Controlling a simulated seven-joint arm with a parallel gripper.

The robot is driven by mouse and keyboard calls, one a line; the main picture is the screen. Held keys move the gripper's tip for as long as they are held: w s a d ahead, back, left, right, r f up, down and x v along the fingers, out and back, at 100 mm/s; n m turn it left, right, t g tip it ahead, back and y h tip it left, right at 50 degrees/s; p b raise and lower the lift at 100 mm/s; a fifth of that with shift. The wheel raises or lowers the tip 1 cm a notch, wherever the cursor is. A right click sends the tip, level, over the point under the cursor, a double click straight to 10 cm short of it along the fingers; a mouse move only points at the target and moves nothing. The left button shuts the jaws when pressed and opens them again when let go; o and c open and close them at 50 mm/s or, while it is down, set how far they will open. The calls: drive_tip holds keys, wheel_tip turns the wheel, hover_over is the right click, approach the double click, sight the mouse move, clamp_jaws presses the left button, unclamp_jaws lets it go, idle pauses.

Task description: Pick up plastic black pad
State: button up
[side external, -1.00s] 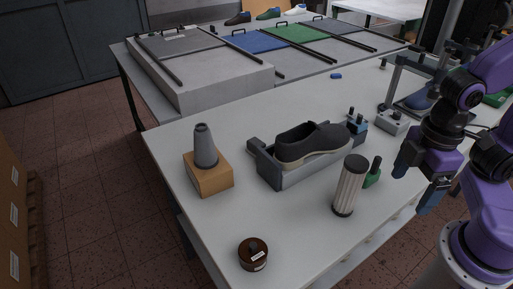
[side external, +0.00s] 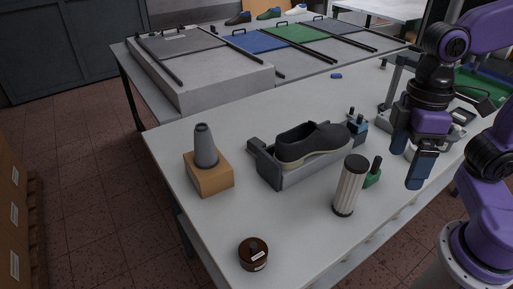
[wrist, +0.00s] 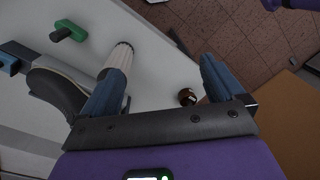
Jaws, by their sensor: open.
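My gripper (side external: 407,170) is open and empty above the right part of the white table, right of the striped cylinder. Its blue fingers point down. In the wrist view the two fingers of my gripper (wrist: 161,70) stand wide apart with nothing between their tips. I cannot clearly make out a plastic black pad.
A dark shoe (side external: 312,142) sits on a grey holder. The black-topped striped cylinder (side external: 350,187), a green-based tool (side external: 372,177), a brown round tin (side external: 253,255) and a grey cone on a wooden block (side external: 208,178) stand nearby. The front table (side external: 295,235) is clear between them.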

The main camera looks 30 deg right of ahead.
drive_tip(key=w+a+r+m+g+y, duration=0.1)
drive_tip(key=w+a+m+g+y, duration=0.15)
drive_tip(key=w+m, duration=0.65)
drive_tip(key=w+a+r+m+g+y, duration=0.1)
drive_tip(key=w+a+m+y, duration=0.3)
drive_tip(key=w, duration=1)
drive_tip(key=w+d+f+m+t+y, duration=0.2)
drive_tip(key=w+d+m+y, duration=0.1)
drive_tip(key=w+d+m, duration=0.55)
drive_tip(key=w+d+f+m+t+y, duration=0.25)
drive_tip(key=w+d+m, duration=0.35)
drive_tip(key=w+d, duration=0.55)
approach(259, 140)
drive_tip(key=x, duration=0.9)
drive_tip(key=shift+a+f, duration=0.2)
drive_tip(key=shift+a, duration=0.1)
drive_tip(key=c, duration=1.2)
